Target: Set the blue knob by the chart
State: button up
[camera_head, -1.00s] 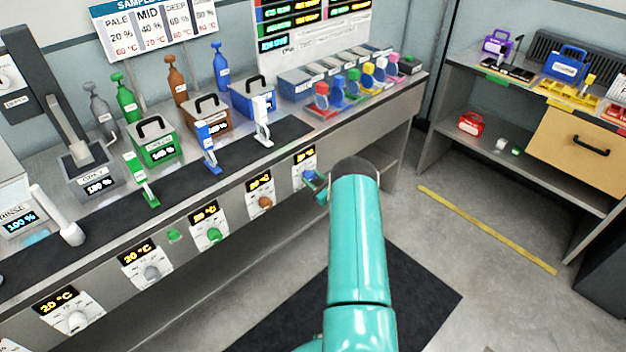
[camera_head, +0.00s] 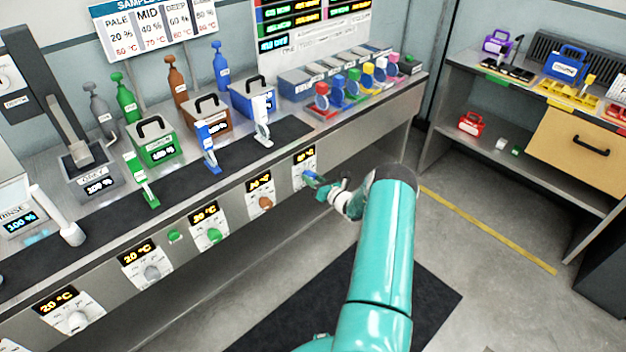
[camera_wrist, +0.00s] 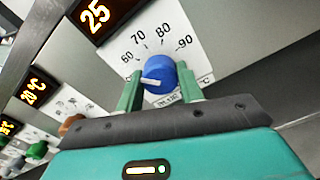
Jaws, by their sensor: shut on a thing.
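The blue knob (camera_wrist: 158,75) sits on a white dial plate with marks that read 60, 70, 80 and 90. Its white pointer line points left, toward the low end just below the 60 mark. The orange display (camera_wrist: 95,14) above it reads 25. My gripper (camera_wrist: 160,92) has its two green fingers shut on the knob, one on each side. In the head view my gripper (camera_head: 320,187) is at the rightmost dial on the bench front, and the knob is mostly hidden.
Other dials line the bench front, with an orange knob (camera_head: 265,202) and a green knob (camera_head: 213,235) to the left. Tanks, bottles and coloured clips stand on the bench. A second board (camera_head: 310,45) hangs behind. The floor to the right is clear.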

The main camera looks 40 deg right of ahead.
dwell(0.3)
jog(key=o, duration=1)
jog(key=shift+s, duration=0.1)
jog(key=s, duration=1.3)
jog(key=shift+s+d, duration=0.2)
jog(key=shift+s, duration=0.15)
jog(key=shift+w+r, duration=0.1)
jog(key=shift+r, duration=0.05)
